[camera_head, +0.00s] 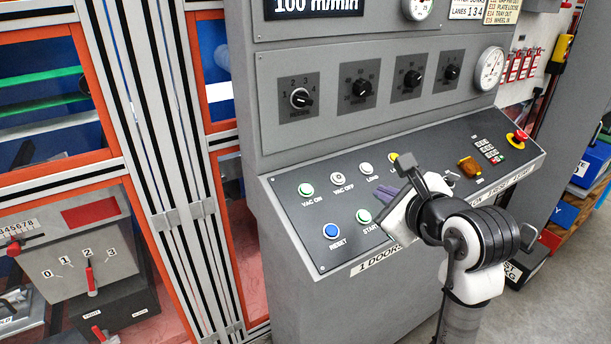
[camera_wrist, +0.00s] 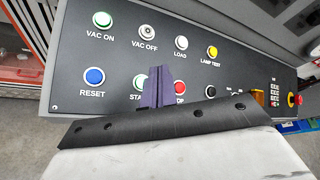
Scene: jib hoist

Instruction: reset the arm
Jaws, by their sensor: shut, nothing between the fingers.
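My gripper (camera_head: 384,196) is in front of the sloped grey control panel (camera_head: 290,190) in the head view. Its dark purple fingers are together and empty; they also show in the wrist view (camera_wrist: 154,85). There they cover part of the panel between the green START button (camera_wrist: 142,82) and the red button (camera_wrist: 180,90). I cannot tell whether the fingertips touch the panel. My arm comes up from the lower right and bends at the wrist.
The blue RESET button (camera_head: 331,231) and green VAC ON button (camera_head: 306,189) are left of my gripper. A red emergency stop (camera_head: 517,139) is at the panel's right end. Dials (camera_head: 301,98) are on the upright face above. Open floor (camera_head: 560,270) shows at right.

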